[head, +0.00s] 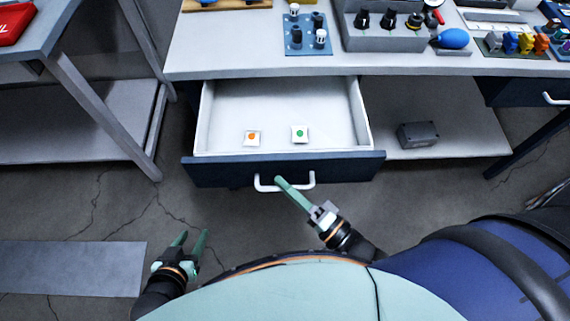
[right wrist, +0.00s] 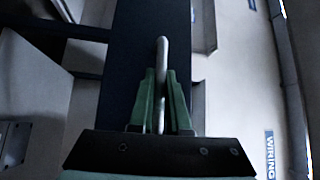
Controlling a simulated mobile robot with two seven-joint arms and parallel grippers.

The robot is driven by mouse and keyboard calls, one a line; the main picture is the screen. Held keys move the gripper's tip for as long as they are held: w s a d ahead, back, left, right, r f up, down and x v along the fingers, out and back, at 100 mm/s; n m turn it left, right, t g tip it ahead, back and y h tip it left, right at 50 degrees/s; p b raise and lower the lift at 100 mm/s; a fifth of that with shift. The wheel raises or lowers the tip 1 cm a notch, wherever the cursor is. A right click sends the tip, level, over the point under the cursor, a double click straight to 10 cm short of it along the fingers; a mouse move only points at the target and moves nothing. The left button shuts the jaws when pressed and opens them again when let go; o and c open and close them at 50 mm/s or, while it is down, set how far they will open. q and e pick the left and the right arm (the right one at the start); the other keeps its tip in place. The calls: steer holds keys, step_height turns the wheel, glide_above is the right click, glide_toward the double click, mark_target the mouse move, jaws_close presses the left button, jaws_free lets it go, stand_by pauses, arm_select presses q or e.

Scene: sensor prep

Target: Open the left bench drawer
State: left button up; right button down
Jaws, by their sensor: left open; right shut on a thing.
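The left bench drawer (head: 195,172) stands pulled out from under the bench top, with a dark blue front and a white inside. Its white bar handle (head: 301,186) is on the front. My right gripper (head: 279,182) is at the handle. In the right wrist view, the green fingers of my right gripper (right wrist: 161,88) are shut on the handle (right wrist: 162,55), one on each side. Inside the drawer lie a small white piece with an orange dot (head: 252,138) and one with a green dot (head: 299,134). My left gripper (head: 191,238) is open and empty, low over the floor.
The bench top (head: 240,60) holds a blue pegged plate (head: 307,42), a grey rack (head: 385,40) and a blue bulb (head: 453,39). A dark box (head: 418,135) sits on the lower shelf, right of the drawer. Another table (head: 60,110) stands at left. Floor between is clear.

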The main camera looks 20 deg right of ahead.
arm_select(q)
steer(key=shift+f, duration=0.1)
arm_select(e)
steer(key=shift+s, duration=0.5)
arm_select(q)
steer(key=shift+w+d+r, duration=0.1)
steer(key=shift+r, duration=0.15)
arm_select(e)
steer(key=c, duration=0.9)
jaws_free()
steer(key=shift+a, duration=0.1)
steer(key=shift+s, duration=0.1)
